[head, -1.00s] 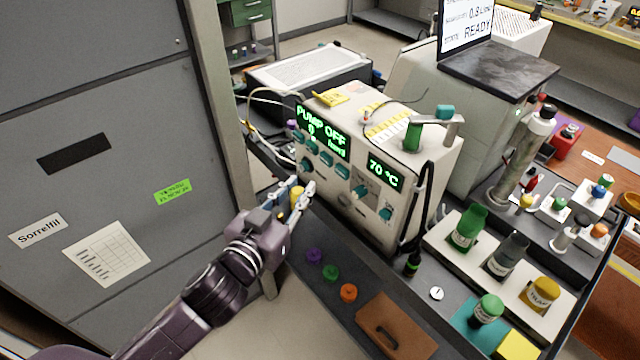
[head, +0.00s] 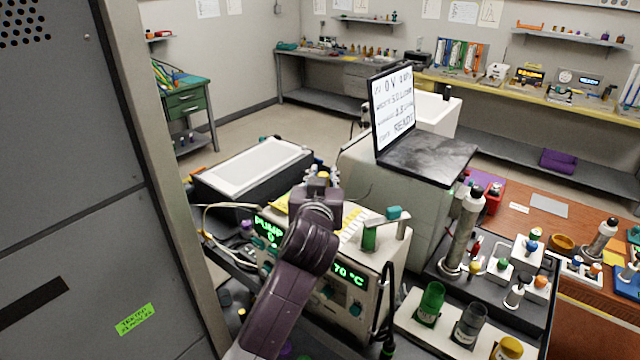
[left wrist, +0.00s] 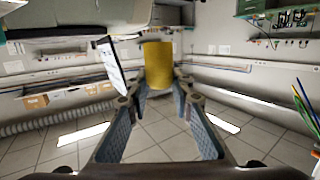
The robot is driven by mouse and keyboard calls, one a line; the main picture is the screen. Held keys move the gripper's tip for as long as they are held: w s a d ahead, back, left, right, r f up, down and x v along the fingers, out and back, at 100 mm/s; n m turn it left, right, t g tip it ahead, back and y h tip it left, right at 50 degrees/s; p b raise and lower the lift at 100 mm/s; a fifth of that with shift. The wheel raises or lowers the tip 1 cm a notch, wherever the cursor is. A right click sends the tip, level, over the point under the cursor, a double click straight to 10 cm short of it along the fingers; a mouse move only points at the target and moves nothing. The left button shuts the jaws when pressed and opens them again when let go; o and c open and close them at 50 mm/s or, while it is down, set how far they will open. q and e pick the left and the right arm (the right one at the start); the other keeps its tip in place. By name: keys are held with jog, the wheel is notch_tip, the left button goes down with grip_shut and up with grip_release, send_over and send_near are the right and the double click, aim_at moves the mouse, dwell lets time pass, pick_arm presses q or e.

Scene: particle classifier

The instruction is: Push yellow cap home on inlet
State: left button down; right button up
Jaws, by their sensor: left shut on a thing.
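My left gripper (head: 322,174) is raised above the rear of the pump box (head: 320,300), fingers pointing away from me. It is shut on the yellow cap (left wrist: 158,66), which shows as an upright yellow cylinder between the fingertips in the left wrist view. In the head view only a small yellow part of the cap (head: 323,175) shows between the fingers. The cap appears held in the air, apart from any port. I cannot pick out the inlet in either view. My right gripper is not in view.
My left arm hides part of the pump box's front. A white-topped dark case (head: 247,166) stands behind left. A laptop (head: 392,112) stands on the large machine (head: 425,157) to the right. A tall grey cabinet (head: 80,180) bounds the left side. Bottles stand at front right.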

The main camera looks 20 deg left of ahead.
pick_arm(q)
jog(key=shift+r+p, duration=0.1)
jog(key=shift+p, duration=0.2)
notch_tip(320, 180, down, 5)
jog(key=b, duration=0.3)
jog(key=shift+b, duration=0.3)
jog(key=shift+f+b, duration=0.4)
jog(key=shift+f, duration=0.1)
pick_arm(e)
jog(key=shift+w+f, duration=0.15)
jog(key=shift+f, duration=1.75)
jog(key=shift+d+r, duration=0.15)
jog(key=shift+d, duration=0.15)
pick_arm(q)
jog(key=shift+p, duration=0.5)
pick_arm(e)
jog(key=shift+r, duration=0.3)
pick_arm(q)
jog(key=shift+f, duration=0.2)
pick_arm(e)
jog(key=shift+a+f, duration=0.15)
pick_arm(q)
jog(key=shift+s+f+b, duration=0.1)
jog(key=shift+f+b, duration=0.9)
jog(key=shift+f, duration=0.25)
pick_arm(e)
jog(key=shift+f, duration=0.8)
